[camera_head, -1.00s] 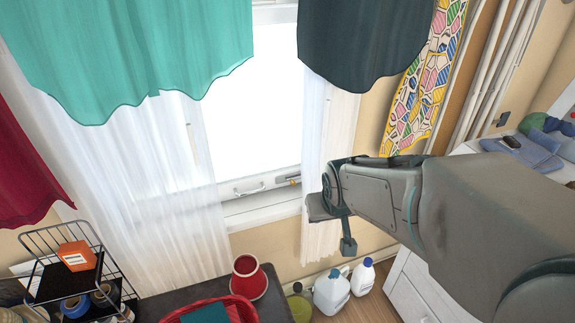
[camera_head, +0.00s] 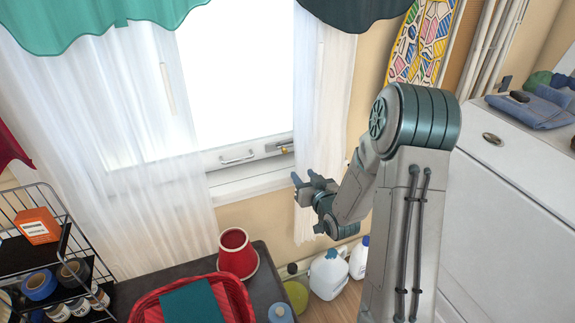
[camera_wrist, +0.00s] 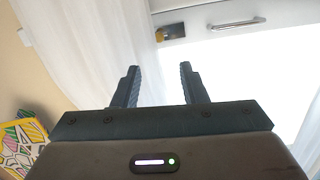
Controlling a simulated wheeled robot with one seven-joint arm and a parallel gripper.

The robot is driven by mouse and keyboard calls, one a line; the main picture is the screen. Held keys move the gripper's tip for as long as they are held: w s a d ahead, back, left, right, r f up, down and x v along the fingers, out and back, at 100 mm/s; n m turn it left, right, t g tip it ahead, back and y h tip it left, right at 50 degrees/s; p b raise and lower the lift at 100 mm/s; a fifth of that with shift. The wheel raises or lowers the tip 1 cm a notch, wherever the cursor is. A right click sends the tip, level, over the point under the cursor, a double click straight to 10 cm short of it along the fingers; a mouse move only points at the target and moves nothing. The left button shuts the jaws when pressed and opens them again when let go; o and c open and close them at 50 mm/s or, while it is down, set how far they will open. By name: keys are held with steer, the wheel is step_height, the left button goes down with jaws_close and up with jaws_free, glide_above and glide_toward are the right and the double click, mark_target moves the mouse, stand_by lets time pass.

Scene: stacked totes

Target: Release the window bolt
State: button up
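The window bolt (camera_head: 281,147) is a small grey plate with a brass-coloured part at the lower right of the white window sash. It also shows in the wrist view (camera_wrist: 171,32), upside down, beyond my fingertips. The sash handle (camera_head: 237,156) is a pale bar left of the bolt. My gripper (camera_head: 306,178) is below and a little right of the bolt, near the right sheer curtain. In the wrist view (camera_wrist: 159,68) its two fingers are apart with nothing between them. The gripper is not touching the bolt.
Sheer curtains hang on both sides of the window, the right one (camera_head: 318,120) close to my gripper. A dark table (camera_head: 135,290) below holds a red pot (camera_head: 237,252) and a red basket (camera_head: 243,300). Bottles (camera_head: 328,274) stand on the floor. A white cabinet (camera_head: 500,200) is at right.

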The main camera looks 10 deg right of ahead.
mark_target(286, 153)
steer(key=shift+t, duration=0.6)
steer(key=w, duration=0.4)
steer(key=w+a+f, duration=0.1)
steer(key=w, duration=0.4)
steer(key=w+a+b, duration=0.1)
steer(key=w, duration=0.3)
steer(key=shift+w+a+f, duration=0.2)
steer(key=shift+w+f, duration=0.05)
steer(key=shift+c, duration=0.3)
